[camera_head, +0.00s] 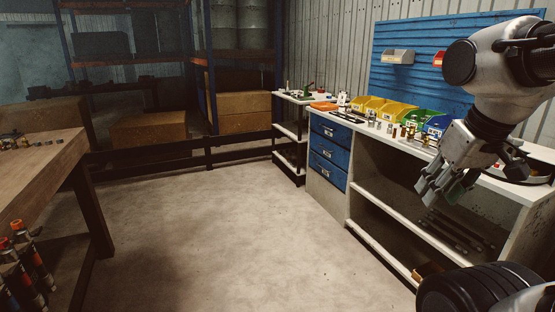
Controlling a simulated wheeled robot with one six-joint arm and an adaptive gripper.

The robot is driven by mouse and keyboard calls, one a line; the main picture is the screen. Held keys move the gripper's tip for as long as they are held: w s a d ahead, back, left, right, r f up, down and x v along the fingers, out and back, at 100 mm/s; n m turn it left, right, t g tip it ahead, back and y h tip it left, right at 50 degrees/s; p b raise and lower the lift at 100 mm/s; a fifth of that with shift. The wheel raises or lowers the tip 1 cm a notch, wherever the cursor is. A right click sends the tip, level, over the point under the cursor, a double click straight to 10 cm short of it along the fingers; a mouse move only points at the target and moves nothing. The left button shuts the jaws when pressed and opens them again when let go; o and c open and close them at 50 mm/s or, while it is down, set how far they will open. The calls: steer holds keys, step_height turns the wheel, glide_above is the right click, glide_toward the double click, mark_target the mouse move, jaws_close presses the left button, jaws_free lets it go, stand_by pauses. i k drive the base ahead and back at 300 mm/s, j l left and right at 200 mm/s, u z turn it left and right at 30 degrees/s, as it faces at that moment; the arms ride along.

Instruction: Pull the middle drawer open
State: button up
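A white workbench (395,167) along the right wall has a stack of three blue drawers at its left end. The middle drawer (328,154) looks shut, flush with the top drawer (331,132) and the bottom drawer (326,172). Each has a small pale handle or label plate at its middle. My gripper (446,194) hangs in the air at the right, in front of the bench's open shelves, well to the right of the drawers. Its fingers look apart with nothing between them. Nothing covers the drawer fronts.
Yellow, green and blue bins (385,111) and small fittings stand on the bench top. A small shelf cart (288,135) is just left of the drawers. A wooden table (40,165) stands at the left. The concrete floor (220,230) between is clear.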

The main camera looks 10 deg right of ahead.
mark_target(339, 155)
steer(key=i+z, duration=0.2)
steer(key=i, duration=2.95)
steer(key=i+j+z, duration=0.15)
steer(key=i+z, duration=0.25)
steer(key=i+j+z, duration=0.35)
steer(key=i+z, duration=0.2)
steer(key=z, duration=0.2)
steer(key=i+j+z, duration=0.15)
steer(key=z, duration=0.2)
steer(key=i+j+z, duration=0.2)
steer(key=z, duration=0.2)
steer(key=i+j+z, duration=0.2)
steer(key=z, duration=0.2)
steer(key=k+u, duration=0.1)
steer(key=u, duration=0.3)
steer(key=k+l+u, duration=0.1)
steer(key=u, duration=0.25)
steer(key=k+u, duration=0.15)
steer(key=u, duration=0.25)
steer(key=k+u, duration=0.1)
steer(key=u, duration=0.25)
